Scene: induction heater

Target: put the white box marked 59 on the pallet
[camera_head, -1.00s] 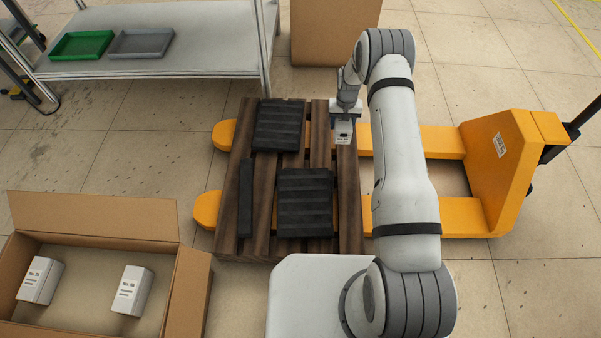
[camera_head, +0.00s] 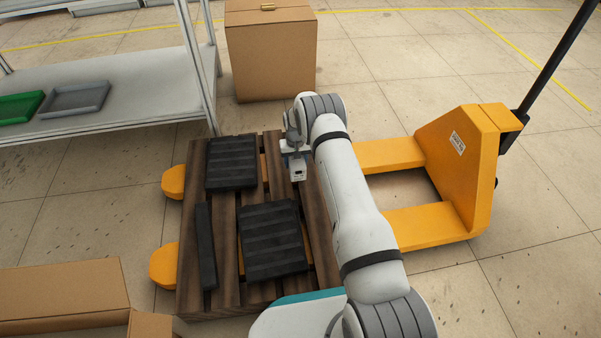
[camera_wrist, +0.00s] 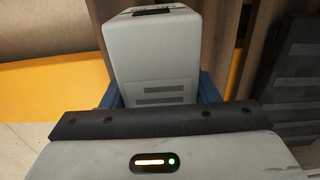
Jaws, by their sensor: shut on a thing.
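A small white box (camera_head: 298,173) is held in my gripper (camera_head: 297,158) over the far right part of the wooden pallet (camera_head: 186,265). In the wrist view the white box (camera_wrist: 152,60) fills the space between the blue fingers of my gripper (camera_wrist: 160,92), with grey printed lines on its near face. Its number is too small to read. I cannot tell whether the box touches the pallet's slats.
Black ribbed pads (camera_head: 232,162) lie on the pallet. A yellow pallet jack (camera_head: 465,165) carries it. A large cardboard box (camera_head: 270,55) stands behind, a metal shelf (camera_head: 120,105) at left.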

